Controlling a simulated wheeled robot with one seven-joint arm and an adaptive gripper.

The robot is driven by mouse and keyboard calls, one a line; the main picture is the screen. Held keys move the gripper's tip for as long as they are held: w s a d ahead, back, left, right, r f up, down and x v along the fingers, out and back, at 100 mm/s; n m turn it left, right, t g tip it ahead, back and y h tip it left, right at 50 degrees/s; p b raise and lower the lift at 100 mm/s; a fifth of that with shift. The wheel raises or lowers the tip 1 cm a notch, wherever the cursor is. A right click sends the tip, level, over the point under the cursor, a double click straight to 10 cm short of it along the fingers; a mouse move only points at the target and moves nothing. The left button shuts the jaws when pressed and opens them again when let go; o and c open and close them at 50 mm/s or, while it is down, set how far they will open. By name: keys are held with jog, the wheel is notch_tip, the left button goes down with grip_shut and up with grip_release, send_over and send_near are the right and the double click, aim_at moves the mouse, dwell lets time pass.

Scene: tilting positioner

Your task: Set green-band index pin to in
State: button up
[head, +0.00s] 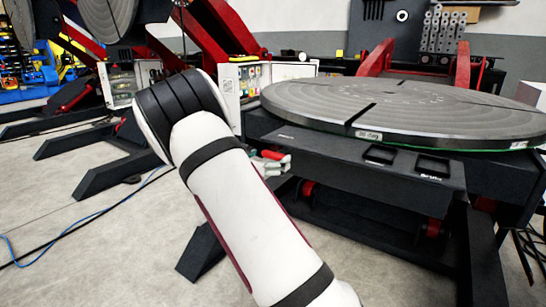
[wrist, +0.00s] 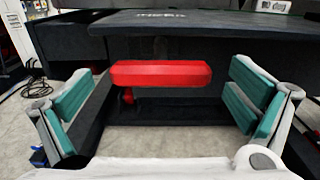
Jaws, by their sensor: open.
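A red bar-shaped grip (wrist: 161,73) shows in the wrist view, in front of the dark front face of the positioner. It lies level between the fingers of my gripper (wrist: 158,103), which is open with teal pads spread to either side, apart from the bar. I see no green band on it, so I cannot tell whether it is the green-band index pin or how far in it sits. In the head view my arm hides most of this spot; part of my gripper (head: 274,164) shows beside a small red patch.
The positioner's round grey table (head: 410,106) lies nearly level above a dark frame (head: 365,160) with two rectangular recesses. A white control box (head: 240,88) stands behind my arm. Another positioner (head: 110,165) is at the left. A blue cable (head: 75,228) crosses the open floor at left.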

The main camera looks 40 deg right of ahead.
jog(key=v, duration=1)
